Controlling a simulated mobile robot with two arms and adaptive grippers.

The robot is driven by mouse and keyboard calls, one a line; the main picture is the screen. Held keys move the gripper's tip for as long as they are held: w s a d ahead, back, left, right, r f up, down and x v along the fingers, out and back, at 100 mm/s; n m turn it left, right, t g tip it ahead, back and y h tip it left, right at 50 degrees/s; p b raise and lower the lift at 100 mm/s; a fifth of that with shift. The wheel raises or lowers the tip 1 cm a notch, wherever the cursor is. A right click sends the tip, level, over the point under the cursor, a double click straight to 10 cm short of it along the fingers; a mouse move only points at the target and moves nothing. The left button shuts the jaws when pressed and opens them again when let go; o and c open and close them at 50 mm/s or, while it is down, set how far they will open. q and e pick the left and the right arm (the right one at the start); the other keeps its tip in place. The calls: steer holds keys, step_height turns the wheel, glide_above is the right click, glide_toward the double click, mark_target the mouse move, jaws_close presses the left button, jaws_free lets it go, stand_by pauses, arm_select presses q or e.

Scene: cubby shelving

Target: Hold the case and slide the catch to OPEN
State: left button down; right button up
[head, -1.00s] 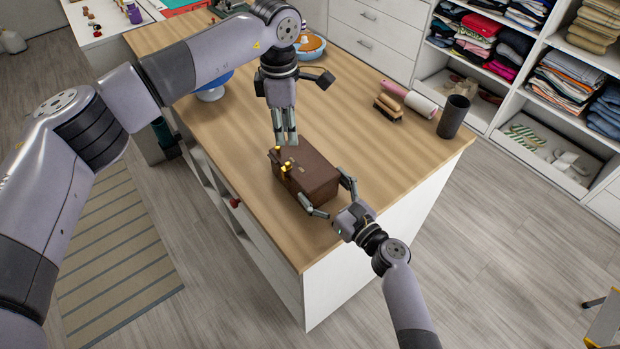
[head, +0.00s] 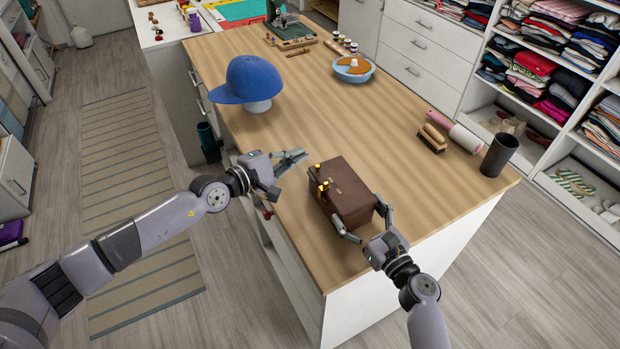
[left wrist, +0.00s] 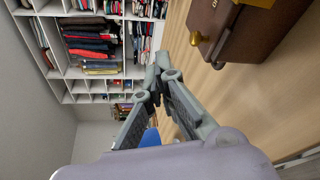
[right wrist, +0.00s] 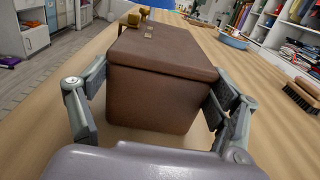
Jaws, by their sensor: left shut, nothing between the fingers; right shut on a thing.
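The brown case (head: 345,192) sits on the wooden counter near its front corner; it also shows in the left wrist view (left wrist: 262,28) and right wrist view (right wrist: 160,92). Which position the catch is in cannot be told. My right gripper (head: 362,216) is shut on the near end of the case, one finger on each side. My left gripper (head: 303,158) is shut and empty, left of the case and apart from it.
A blue cap (head: 250,80) on a stand and a bowl (head: 353,70) are further back on the counter (head: 340,120). A brush (head: 432,138), a lint roller (head: 462,136) and a dark cup (head: 498,155) stand to the right. The counter behind the case is clear.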

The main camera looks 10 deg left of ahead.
mark_target(324, 190)
arm_select(q)
steer(key=s+a+f+m+t, duration=0.1)
steer(key=s+f+m+t, duration=0.1)
steer(key=s, duration=0.9)
step_height(324, 190, down, 2)
steer(key=shift+s+a+f+m, duration=0.1)
steer(key=shift+s+a+m, duration=0.1)
steer(key=shift+a+m, duration=0.3)
steer(key=shift+d, duration=0.1)
steer(key=x, duration=1)
steer(key=shift+r, duration=0.25)
steer(key=shift+s+d, duration=0.7)
steer(key=shift+s, duration=0.2)
